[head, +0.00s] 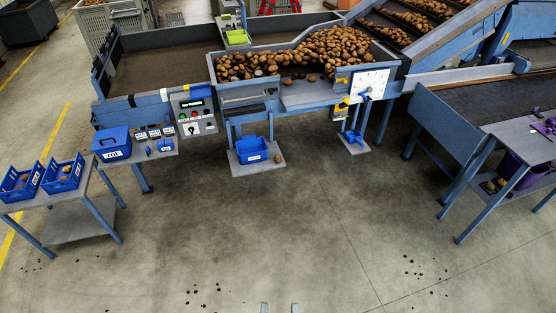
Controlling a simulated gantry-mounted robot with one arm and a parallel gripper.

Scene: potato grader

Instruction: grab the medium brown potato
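Many brown potatoes (335,47) lie heaped in the blue-framed grader trough at the upper middle. A few loose brown potatoes (311,78) lie at the front of the trough, by the grey shelf. A single brown potato (278,158) lies on a low grey platform, to the right of a blue bin. Sizes are hard to compare at this distance, so I cannot tell which potato is the medium one. My gripper (280,308) shows only as two grey fingertips at the bottom edge. They are apart with nothing visible between them, far from the potatoes.
The blue bin (251,150) stands on the low platform (262,170). A control box (193,112) and a white dial panel (369,84) flank the trough. Blue crates (63,175) stand on a left table; another table (525,143) stands right. The middle floor is clear.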

